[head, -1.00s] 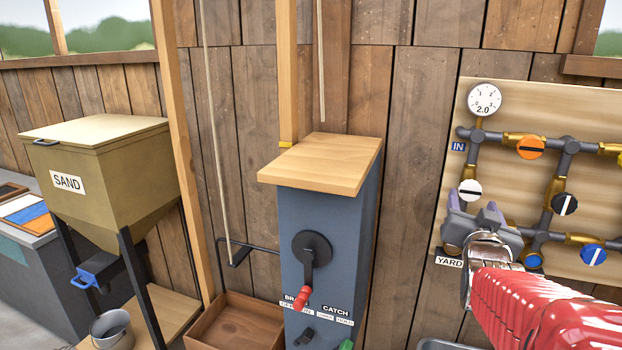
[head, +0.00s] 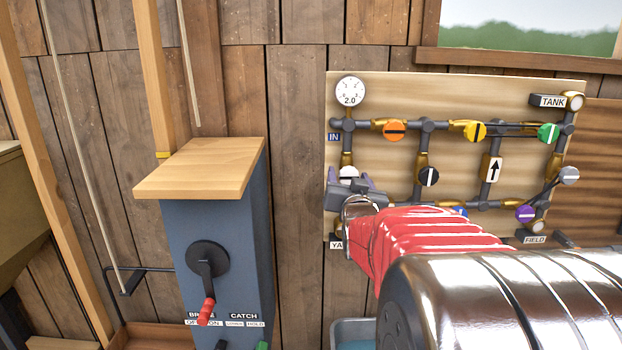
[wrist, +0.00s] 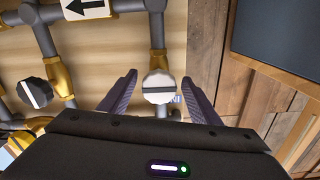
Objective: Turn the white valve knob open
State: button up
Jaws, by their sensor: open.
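The white valve knob (head: 348,172) is on the left upright pipe of the valve board, below the gauge. Its lower part is hidden behind my gripper (head: 349,184) in the head view. In the wrist view the white knob (wrist: 159,82) shows a dark bar lying across the picture. My gripper is open, with a gap on both sides of the knob. I cannot tell whether the fingertips reach past the knob's face.
The board carries other knobs: orange (head: 395,131), yellow (head: 475,131), green (head: 548,133), black (head: 428,177) and purple (head: 525,214). A gauge (head: 350,91) is at its top left. A blue-grey cabinet with a crank (head: 207,260) stands to the left, with bare plank wall between.

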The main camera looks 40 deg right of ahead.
jog(key=shift+c, duration=0.5)
jog(key=c, duration=0.9)
jog(key=shift+a, duration=0.1)
jog(key=shift+c, duration=0.3)
